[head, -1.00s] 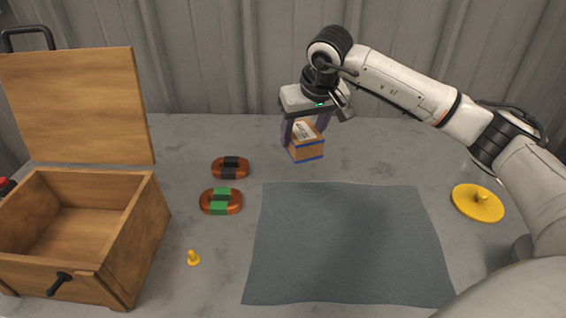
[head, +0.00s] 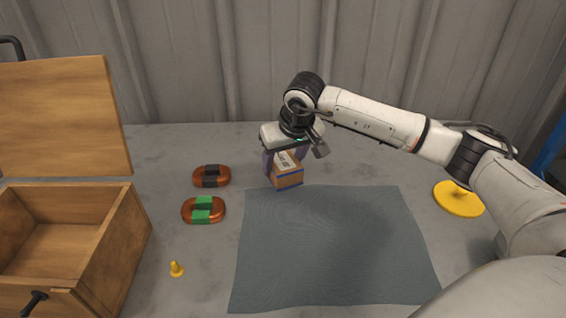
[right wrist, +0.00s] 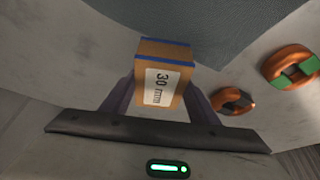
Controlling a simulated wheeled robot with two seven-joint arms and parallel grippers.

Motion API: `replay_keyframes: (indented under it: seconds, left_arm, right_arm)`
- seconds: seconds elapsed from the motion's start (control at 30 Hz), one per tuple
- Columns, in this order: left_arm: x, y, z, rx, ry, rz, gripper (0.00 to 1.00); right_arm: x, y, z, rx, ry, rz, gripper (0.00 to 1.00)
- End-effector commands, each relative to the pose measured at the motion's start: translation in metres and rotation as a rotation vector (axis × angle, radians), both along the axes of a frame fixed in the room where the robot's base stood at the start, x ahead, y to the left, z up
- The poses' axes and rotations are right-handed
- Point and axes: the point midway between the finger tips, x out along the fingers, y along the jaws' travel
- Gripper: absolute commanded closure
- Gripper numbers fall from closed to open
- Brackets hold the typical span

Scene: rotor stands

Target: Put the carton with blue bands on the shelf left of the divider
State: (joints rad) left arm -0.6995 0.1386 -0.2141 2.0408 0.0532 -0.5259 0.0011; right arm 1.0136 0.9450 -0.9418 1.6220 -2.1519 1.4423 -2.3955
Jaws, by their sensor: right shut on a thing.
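The carton with blue bands (head: 288,178) is a small brown box with a white label. My right gripper (head: 285,162) is shut on it, with a finger on each side, near the back edge of the grey-blue mat. In the right wrist view the carton (right wrist: 163,77) sits between the fingers of the right gripper (right wrist: 158,98), and its label reads "30 mm". I cannot tell whether the carton touches the table. No shelf or divider is in view. My left gripper is not in view.
A grey-blue mat (head: 335,250) covers the middle. Two orange-brown rings, one with black bands (head: 211,176) and one with green (head: 203,210), lie left of it.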

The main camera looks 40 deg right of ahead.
Motion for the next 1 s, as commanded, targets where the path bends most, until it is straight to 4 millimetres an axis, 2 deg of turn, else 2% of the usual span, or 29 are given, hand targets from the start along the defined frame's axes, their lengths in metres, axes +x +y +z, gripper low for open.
replay_keyframes:
  seconds: [0.13,0.17,0.23,0.27,0.53,0.63,0.77,1.0]
  left_arm:
    - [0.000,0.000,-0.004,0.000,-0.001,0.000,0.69]
    - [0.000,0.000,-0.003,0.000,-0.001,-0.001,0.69]
    - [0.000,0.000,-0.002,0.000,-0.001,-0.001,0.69]
    - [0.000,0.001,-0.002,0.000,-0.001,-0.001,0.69]
    - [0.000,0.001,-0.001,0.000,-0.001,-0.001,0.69]
    - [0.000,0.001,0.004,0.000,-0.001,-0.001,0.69]
    - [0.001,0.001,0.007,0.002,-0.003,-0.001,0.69]
    - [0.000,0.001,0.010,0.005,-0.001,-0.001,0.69]
  right_arm:
    - [-0.002,0.000,-0.011,-0.002,0.010,0.001,0.73]
    - [-0.002,0.000,-0.010,-0.001,0.011,0.001,0.41]
    - [-0.002,0.000,-0.010,-0.001,0.011,0.001,0.29]
    - [-0.002,0.000,-0.010,-0.001,0.011,0.001,0.27]
    - [-0.002,0.000,-0.007,-0.001,0.007,0.000,0.27]
    - [-0.001,0.000,0.001,-0.001,0.006,0.000,0.27]
    - [-0.006,0.001,0.018,-0.002,0.003,0.001,0.27]
    - [-0.027,0.005,0.068,-0.002,0.002,0.001,0.27]
